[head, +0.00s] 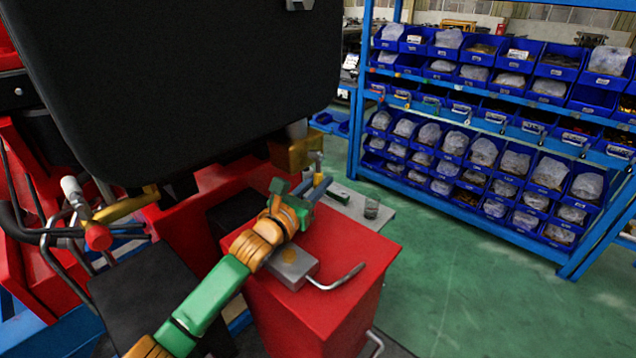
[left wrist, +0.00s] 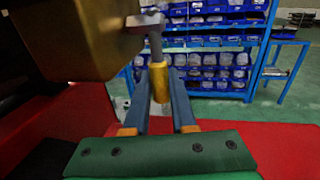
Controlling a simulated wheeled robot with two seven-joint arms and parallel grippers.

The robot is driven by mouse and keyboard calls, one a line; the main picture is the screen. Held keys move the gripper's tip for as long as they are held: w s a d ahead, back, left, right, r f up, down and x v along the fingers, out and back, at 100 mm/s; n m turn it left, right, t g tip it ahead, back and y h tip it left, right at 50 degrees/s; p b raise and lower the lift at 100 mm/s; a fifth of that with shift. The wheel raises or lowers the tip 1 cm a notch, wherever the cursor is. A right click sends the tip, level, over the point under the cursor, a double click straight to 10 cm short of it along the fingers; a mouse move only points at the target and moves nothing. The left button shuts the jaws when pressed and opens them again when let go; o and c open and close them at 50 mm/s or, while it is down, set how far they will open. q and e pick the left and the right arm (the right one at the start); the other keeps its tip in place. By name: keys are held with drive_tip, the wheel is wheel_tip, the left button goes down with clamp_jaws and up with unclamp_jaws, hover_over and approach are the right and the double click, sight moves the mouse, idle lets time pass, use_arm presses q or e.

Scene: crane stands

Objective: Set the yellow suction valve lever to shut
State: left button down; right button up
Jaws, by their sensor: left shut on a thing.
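The yellow suction valve lever (left wrist: 159,82) shows in the left wrist view as a yellow grip on a grey stem. The stem hangs from a grey head beside a large brass-coloured body (left wrist: 75,40). My left gripper (left wrist: 160,76) has its two blue fingers closed on the yellow grip, one on each side. In the head view my left gripper (head: 318,187) reaches up to the brass body (head: 296,152) above the red cabinet; the yellow grip is mostly hidden there by the fingers. My right gripper is not in view.
A large black seat-like panel (head: 190,70) hangs close above my left arm. A red cabinet (head: 345,255) carries a grey block (head: 291,268) with a bent metal lever (head: 337,281).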

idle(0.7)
use_arm(q)
drive_tip(key=shift+s+a+r+g+y+p, duration=0.3)
drive_tip(key=shift+r+g+p, duration=0.25)
drive_tip(key=shift+p, duration=0.45)
drive_tip(key=g, duration=0.1)
drive_tip(key=s+g+y, duration=0.1)
drive_tip(key=shift+s+a+f+m+g, duration=0.15)
drive_tip(key=shift+a+f+m+g, duration=0.15)
drive_tip(key=shift+a+f+g, duration=0.1)
drive_tip(key=c, duration=0.7)
unclamp_jaws()
drive_tip(key=shift+d, duration=0.1)
drive_tip(key=shift+c, duration=0.2)
drive_tip(key=b+v, duration=0.2)
drive_tip(key=v, duration=0.4)
drive_tip(key=shift+s+r, duration=0.25)
drive_tip(key=shift+s, duration=0.15)
